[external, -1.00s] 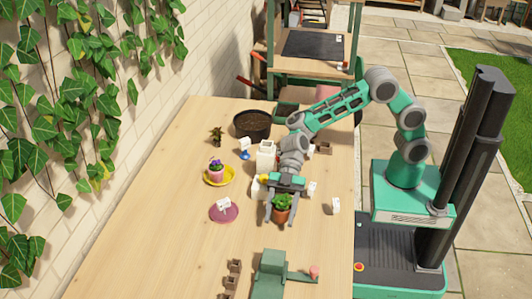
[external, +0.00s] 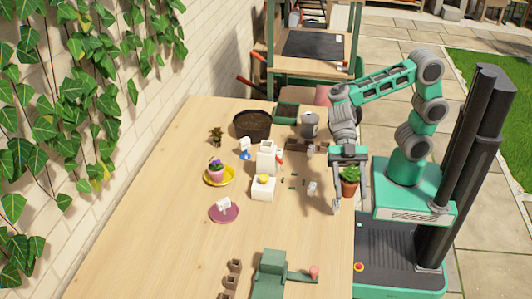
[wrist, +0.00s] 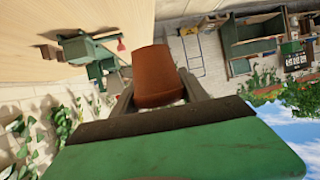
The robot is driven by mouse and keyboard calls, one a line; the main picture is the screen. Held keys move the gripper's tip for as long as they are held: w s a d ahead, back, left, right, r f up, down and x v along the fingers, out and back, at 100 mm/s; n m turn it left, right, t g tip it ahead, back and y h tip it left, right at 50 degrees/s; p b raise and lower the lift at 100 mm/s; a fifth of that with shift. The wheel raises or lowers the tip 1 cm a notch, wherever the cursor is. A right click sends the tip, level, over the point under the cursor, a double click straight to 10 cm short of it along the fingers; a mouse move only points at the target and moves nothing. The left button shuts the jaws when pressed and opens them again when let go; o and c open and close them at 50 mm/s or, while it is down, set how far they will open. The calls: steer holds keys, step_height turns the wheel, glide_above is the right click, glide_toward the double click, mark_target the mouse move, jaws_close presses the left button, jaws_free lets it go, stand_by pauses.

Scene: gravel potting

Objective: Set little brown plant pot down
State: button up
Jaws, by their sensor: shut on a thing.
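The little brown plant pot (external: 349,188) holds a leafy green plant and is in my gripper (external: 350,192), near the right edge of the wooden table in the external view. My gripper is shut on the pot, with a finger on each side. In the wrist view the brown pot (wrist: 155,76) sits between the two fingers, and its plant is mostly hidden. I cannot tell for sure whether the pot's base is clear of the tabletop.
On the table (external: 170,240) stand a yellow saucer (external: 232,182) with a pink pot, a purple saucer (external: 224,213) with a white tag, a white box (external: 263,190), a large dark pot (external: 252,125) and a green press-like tool (external: 270,275). The front middle is clear.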

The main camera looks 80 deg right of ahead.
steer(key=shift+s+a+n+g, duration=0.3)
steer(key=shift+s+a, duration=0.3)
steer(key=shift+s, duration=0.3)
steer(key=shift+a+f, duration=0.2)
steer(key=shift+a, duration=0.1)
steer(key=w+a+f, duration=0.2)
steer(key=a+f, duration=0.1)
steer(key=w+a+f, duration=0.3)
steer(key=a, duration=0.1)
steer(key=w+a+f, duration=0.2)
steer(key=a+f, duration=0.1)
steer(key=shift+w+a+f, duration=0.25)
steer(key=shift+w, duration=0.15)
steer(key=shift+a+f+b, duration=0.1)
steer(key=shift+f+b, duration=0.25)
steer(key=shift+f, duration=1.4)
steer(key=o, duration=1.5)
steer(key=shift+c, duration=0.2)
steer(key=shift+r, duration=0.1)
